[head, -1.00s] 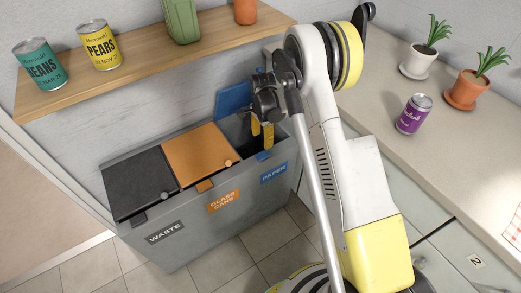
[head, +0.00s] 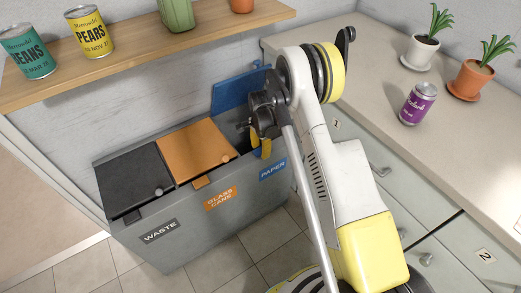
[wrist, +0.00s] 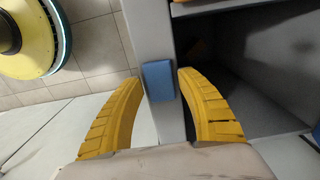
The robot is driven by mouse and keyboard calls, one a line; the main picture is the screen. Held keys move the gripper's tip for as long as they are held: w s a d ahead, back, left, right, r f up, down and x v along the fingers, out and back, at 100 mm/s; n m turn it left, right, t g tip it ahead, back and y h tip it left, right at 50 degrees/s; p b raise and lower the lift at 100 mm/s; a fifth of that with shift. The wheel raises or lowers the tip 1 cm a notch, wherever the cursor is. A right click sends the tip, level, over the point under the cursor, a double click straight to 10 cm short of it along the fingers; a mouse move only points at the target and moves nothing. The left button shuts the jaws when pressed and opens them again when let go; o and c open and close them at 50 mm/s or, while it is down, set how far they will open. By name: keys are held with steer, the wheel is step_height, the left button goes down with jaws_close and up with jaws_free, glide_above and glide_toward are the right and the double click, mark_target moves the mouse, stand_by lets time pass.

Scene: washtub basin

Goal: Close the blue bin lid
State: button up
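The blue lid (head: 236,90) stands open at the back of the paper compartment, tilted up near the wall; my arm hides part of it. The bin (head: 215,220) is grey, with a blue paper label (head: 272,169) on its right front. My gripper (head: 260,150) is at the front rim of that compartment, away from the raised lid. In the wrist view its yellow fingers are spread apart, one on each side of the grey front wall (wrist: 150,35). A small blue block (wrist: 158,80) on that wall lies between the fingertips; I cannot tell whether they touch it.
The black lid (head: 135,181) and orange lid (head: 195,150) are shut. A wooden shelf (head: 140,62) with cans hangs above the bin. A counter (head: 400,95) with a purple can (head: 417,103) and potted plants stands at the right. Tiled floor lies in front.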

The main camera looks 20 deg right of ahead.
mark_target(261, 150)
jaws_close()
steer(key=shift+f, duration=0.1)
steer(key=shift+o, duration=2.2)
jaws_free()
step_height(261, 150, up, 12)
